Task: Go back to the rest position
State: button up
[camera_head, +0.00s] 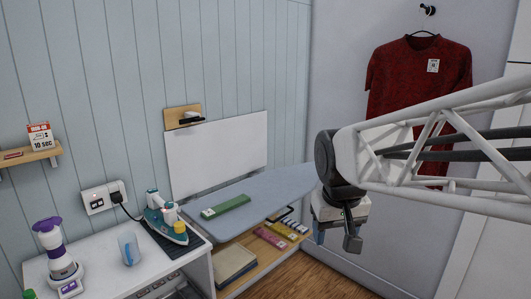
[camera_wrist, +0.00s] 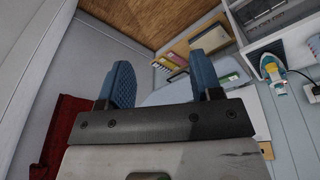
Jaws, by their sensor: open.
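My gripper (camera_wrist: 163,82) shows in the wrist view with its two blue fingers spread apart and nothing between them. In the head view my gripper (camera_head: 335,240) hangs in the air at the right, in front of the pale wall and beyond the right end of the ironing board (camera_head: 270,192). Part of its fingers is hidden there behind dark wrist parts. It touches nothing that I can see.
A red shirt (camera_head: 420,75) hangs on the wall behind my arm. A green item (camera_head: 226,206) lies on the board. A teal iron (camera_head: 166,218), a blue cup (camera_head: 129,248) and a purple-topped device (camera_head: 57,252) stand on the white counter. Wooden floor (camera_head: 310,280) is clear below.

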jog(key=s+d+f+m, duration=0.1)
jog(key=s+d+f, duration=0.1)
jog(key=s, duration=0.5)
jog(key=s+d+f, duration=0.2)
jog(key=s+f, duration=0.2)
jog(key=s, duration=0.3)
jog(key=shift+d+f+m, duration=0.15)
jog(key=shift+d+m, duration=0.25)
